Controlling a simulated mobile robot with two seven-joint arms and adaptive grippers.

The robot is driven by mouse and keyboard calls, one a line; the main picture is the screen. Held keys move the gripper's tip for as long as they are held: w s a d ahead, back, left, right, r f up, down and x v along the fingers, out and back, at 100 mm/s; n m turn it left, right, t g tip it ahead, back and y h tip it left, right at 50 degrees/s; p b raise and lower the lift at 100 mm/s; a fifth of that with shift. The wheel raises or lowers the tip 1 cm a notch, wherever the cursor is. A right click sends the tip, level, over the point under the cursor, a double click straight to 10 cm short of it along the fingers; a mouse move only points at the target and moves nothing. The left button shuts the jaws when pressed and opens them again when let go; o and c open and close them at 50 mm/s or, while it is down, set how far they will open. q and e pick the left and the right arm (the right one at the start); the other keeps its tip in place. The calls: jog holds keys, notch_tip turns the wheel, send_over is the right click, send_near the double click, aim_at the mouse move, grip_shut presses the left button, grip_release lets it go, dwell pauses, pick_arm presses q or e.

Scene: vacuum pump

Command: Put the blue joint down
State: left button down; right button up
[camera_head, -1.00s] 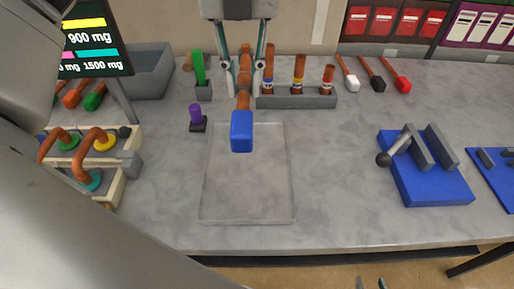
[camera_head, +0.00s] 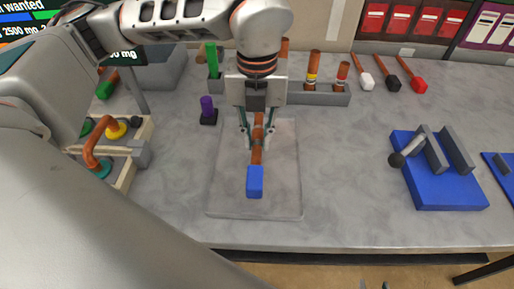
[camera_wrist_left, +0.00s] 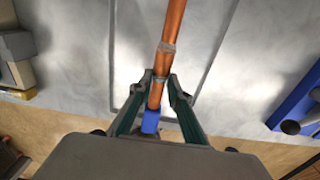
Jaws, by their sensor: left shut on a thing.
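The blue joint is a copper pipe with a blue block (camera_head: 255,182) at its near end. My left gripper (camera_head: 257,140) is shut on its copper part, above the clear tray (camera_head: 225,195). In the left wrist view the copper pipe (camera_wrist_left: 170,40) runs between the fingertips (camera_wrist_left: 160,85), with the blue end (camera_wrist_left: 150,122) partly hidden below. I cannot tell whether the joint touches the tray. Two small tips of my right gripper (camera_head: 373,285) show apart at the bottom edge, over the floor.
A purple-topped piece (camera_head: 207,110) stands left of the tray. A grey rack (camera_head: 318,95) with copper joints is behind it. White, black and red-ended joints lie further right. A blue fixture (camera_head: 438,185) with a lever stands at right. Bare table lies between tray and fixture.

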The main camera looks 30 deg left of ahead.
aim_at(257, 143)
pick_arm(q)
jog(key=shift+f, duration=2)
jog(key=shift+f, duration=0.1)
jog(key=c, duration=1.9)
grip_release()
jog(key=shift+f, duration=0.1)
notch_tip(257, 143, up, 12)
jog(key=shift+r, duration=0.2)
jog(key=shift+s, duration=0.1)
